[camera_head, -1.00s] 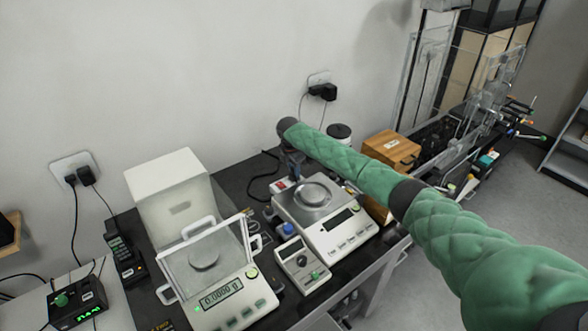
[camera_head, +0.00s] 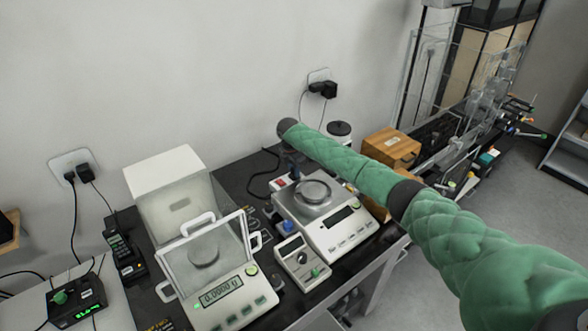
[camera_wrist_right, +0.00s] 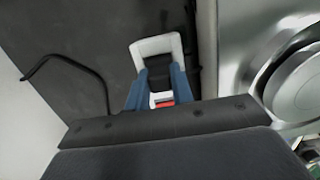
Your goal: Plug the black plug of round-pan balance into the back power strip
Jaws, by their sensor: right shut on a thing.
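The round-pan balance (camera_head: 338,232) stands on the black table with a dark display; its metal pan shows at the right of the wrist view (camera_wrist_right: 298,82). The back power strip (camera_head: 280,184) is white with a red switch, behind the balance; its white end (camera_wrist_right: 155,44) and red switch (camera_wrist_right: 164,104) show in the wrist view. My right gripper (camera_wrist_right: 156,82) has its blue fingers shut on the black plug (camera_wrist_right: 158,70), which is over the strip's end. Whether the plug is fully seated cannot be told. In the head view my right arm partly hides the gripper (camera_head: 293,172).
A balance with a glass draft shield (camera_head: 208,262) stands to the left, with a white box (camera_head: 175,190) behind it. A small grey device (camera_head: 301,263) sits between the balances. A wooden box (camera_head: 390,150) and a white jar (camera_head: 340,132) stand right of the strip. A black cable (camera_wrist_right: 75,65) lies beside it.

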